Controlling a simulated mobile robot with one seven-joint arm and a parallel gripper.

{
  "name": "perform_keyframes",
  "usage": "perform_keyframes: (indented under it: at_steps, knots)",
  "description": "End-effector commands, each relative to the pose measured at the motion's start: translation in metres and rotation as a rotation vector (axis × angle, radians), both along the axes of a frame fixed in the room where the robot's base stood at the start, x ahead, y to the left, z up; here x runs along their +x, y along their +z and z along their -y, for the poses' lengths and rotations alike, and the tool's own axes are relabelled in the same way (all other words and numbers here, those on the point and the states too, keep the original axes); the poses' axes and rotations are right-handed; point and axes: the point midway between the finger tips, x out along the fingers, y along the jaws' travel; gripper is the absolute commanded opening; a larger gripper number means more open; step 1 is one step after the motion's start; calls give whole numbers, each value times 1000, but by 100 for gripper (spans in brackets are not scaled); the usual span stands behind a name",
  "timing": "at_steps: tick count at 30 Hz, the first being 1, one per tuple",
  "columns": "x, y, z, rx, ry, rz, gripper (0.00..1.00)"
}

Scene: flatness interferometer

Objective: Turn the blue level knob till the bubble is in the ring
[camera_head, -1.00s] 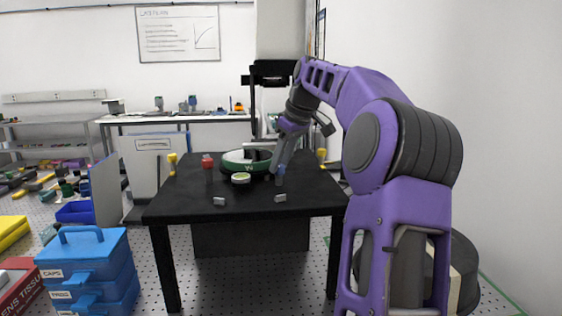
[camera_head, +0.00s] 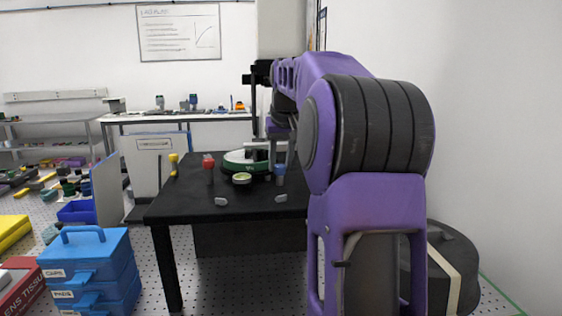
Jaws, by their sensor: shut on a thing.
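The blue level knob (camera_head: 280,172) stands upright at the right front of the round green-rimmed instrument (camera_head: 236,164) on the black table. My gripper (camera_head: 281,160) comes down from above at the knob's top and is shut on it; its fingertips are small and partly hidden by my arm. The round pale yellow-green level (camera_head: 241,178) lies in front of the instrument. Its bubble and ring are too small to make out.
A red knob (camera_head: 208,163) stands left of the instrument and a yellow one (camera_head: 173,160) at the table's left edge. Two small grey pieces (camera_head: 221,201) lie at the front of the black table (camera_head: 180,205). Blue cases (camera_head: 85,262) stand on the floor at left.

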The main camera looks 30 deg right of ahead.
Motion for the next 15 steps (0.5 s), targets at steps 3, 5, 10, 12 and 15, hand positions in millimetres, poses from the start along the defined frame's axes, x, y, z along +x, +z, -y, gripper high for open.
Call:
perform_keyframes:
  at_steps: [3, 5, 10, 12, 15]
  knots:
    - [1, 1, -1, -2, -44, 2, 0]
    - [1, 1, -1, -3, -61, 2, 0]
    - [1, 1, -1, -2, -89, 2, 0]
    - [1, 1, -1, -1, -94, 3, 0]
    - [1, 1, -1, -1, -97, 3, 0]
